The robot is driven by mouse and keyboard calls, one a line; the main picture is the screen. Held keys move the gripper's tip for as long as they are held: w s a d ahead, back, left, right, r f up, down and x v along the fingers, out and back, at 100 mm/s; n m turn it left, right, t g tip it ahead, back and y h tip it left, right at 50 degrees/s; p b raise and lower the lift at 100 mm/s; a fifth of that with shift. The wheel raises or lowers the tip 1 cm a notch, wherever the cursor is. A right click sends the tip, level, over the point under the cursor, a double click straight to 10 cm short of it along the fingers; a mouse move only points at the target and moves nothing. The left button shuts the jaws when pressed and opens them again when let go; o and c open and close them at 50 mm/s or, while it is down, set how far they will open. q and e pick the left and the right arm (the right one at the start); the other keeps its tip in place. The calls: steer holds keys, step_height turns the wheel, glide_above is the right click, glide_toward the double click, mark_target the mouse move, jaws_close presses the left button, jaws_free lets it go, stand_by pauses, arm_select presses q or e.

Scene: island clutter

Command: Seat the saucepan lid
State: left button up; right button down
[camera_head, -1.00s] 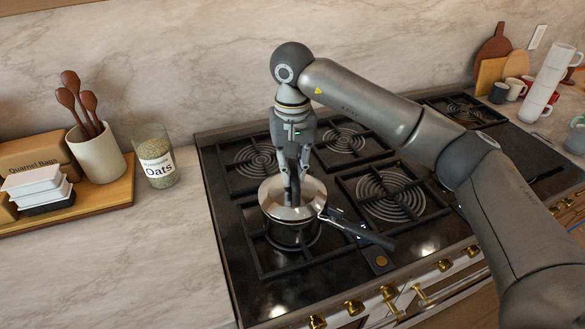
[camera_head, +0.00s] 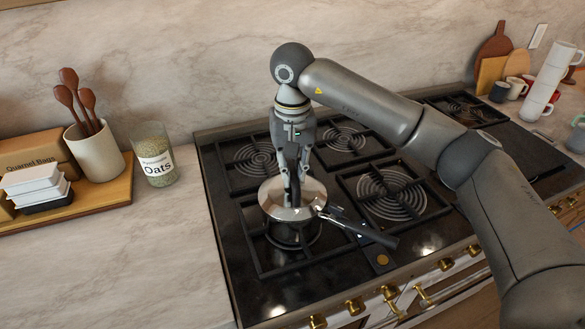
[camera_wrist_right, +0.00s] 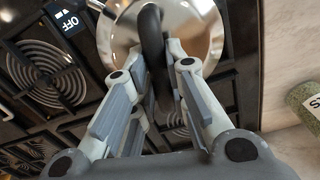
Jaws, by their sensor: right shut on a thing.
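The saucepan (camera_head: 292,234) stands on the front-left burner of the stove, its dark handle (camera_head: 365,234) pointing to the lower right. The shiny steel lid (camera_head: 276,204) lies over the pan's mouth in the head view. Whether its rim sits fully flush cannot be told. In the right wrist view the lid (camera_wrist_right: 205,30) shows with its dark loop handle (camera_wrist_right: 151,35) running between the fingers. My right gripper (camera_head: 293,198) points straight down and is shut on the lid's handle; it also shows in the right wrist view (camera_wrist_right: 158,75). My left gripper is not in view.
The stove (camera_head: 240,262) has several black grates. Left on the counter are an oats jar (camera_head: 155,160), a utensil crock (camera_head: 98,158) and a wooden tray (camera_head: 118,190) with boxes. Stacked white cups (camera_head: 548,75), mugs and boards stand far right. The front-left counter is clear.

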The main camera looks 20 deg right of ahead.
steer(key=shift+f, duration=0.2)
steer(key=c, duration=1.3)
jaws_free()
steer(key=shift+c, duration=0.2)
